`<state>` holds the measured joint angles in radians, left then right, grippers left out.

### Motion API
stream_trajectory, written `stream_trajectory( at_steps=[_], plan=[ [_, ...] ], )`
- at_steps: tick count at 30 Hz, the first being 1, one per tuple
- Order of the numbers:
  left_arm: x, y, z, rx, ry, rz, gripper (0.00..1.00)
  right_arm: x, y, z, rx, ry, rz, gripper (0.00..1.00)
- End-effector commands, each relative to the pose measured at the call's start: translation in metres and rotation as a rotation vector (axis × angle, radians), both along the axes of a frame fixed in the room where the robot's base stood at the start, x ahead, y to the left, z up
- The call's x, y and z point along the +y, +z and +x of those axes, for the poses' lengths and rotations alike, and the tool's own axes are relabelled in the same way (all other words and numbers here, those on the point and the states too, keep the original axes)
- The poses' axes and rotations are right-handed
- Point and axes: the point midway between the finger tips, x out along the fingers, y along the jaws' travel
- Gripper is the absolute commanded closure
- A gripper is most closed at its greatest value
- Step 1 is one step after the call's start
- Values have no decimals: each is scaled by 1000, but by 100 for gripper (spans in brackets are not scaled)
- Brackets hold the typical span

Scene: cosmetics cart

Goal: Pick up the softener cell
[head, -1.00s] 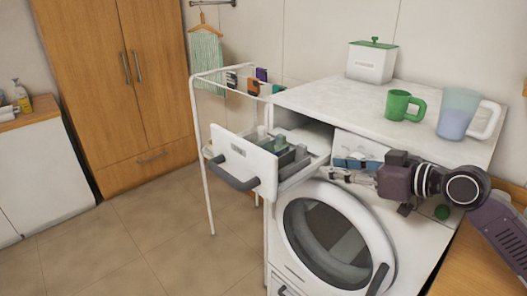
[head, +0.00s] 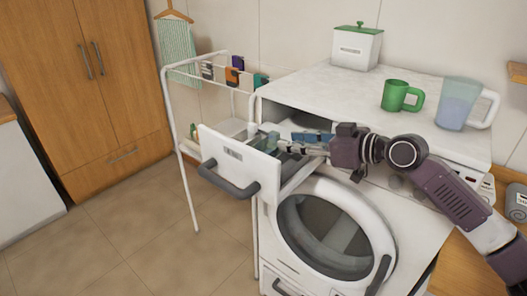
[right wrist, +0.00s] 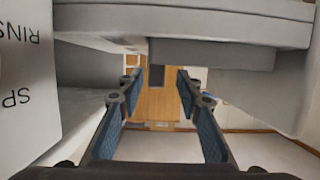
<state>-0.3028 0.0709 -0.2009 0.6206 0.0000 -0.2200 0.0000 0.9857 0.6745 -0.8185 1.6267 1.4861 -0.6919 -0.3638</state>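The white detergent drawer (head: 238,162) is pulled out of the washing machine (head: 330,225) in the head view. A green-tinted insert (head: 270,143) shows in it behind the drawer front; I cannot tell for sure which insert is the softener cell. My right gripper (head: 284,146) is over the drawer, with its fingertips close to the green-tinted insert and partly covering the compartments. A grey block (right wrist: 212,53) lies beside the fingers there. My left gripper is out of view.
A green mug (head: 396,96), a clear pitcher (head: 454,108) and a white box with a green lid (head: 356,47) stand on the machine's top. A drying rack (head: 180,130) with small cloths stands close behind the drawer. The tiled floor at left is clear.

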Motion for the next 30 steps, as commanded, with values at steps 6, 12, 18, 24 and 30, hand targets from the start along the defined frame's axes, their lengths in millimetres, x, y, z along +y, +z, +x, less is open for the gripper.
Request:
stream_trajectory(
  at_steps=[6,12,18,24,30],
  plan=[
    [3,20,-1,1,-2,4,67,22,-2,21,1,2,2,67],
    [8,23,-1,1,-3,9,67,32,-9,29,-2,-1,0,67],
    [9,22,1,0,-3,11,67,32,-10,29,-2,-1,0,68],
    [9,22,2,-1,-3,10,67,32,-10,29,-1,0,1,90],
    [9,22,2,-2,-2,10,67,32,-10,29,0,0,0,100]
  ],
)
